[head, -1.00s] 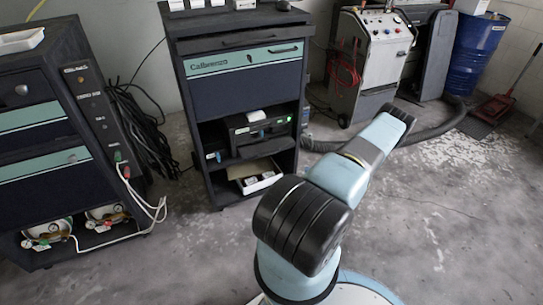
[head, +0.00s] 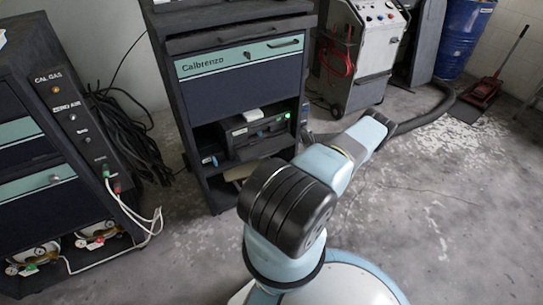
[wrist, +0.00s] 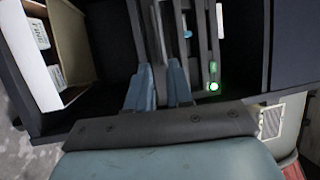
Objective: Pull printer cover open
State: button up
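The printer (head: 238,135) is a dark unit on the open middle shelf of the Calbrenzo cabinet, with a white item on top and a green light at its right end. In the wrist view the printer (wrist: 201,45) appears turned on its side, its green light lit. My gripper (wrist: 158,68) shows there as two blue-grey fingers, apart, at the printer's front. A dark strip lies between or just beyond the fingertips; I cannot tell whether they touch it. The cover looks closed, though its edge is hard to make out. My arm hides the gripper in the head view.
The Calbrenzo cabinet (head: 247,95) has side walls close around the printer. An open box with white items (wrist: 50,55) is on the shelf below. A gas cabinet (head: 55,150) with hoses stands left. A grey machine (head: 362,50) stands behind right; open floor lies right.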

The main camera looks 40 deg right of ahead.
aim_at(267, 150)
jog(key=x, duration=1.2)
jog(key=shift+w, duration=0.15)
grip_shut()
dwell(1.1)
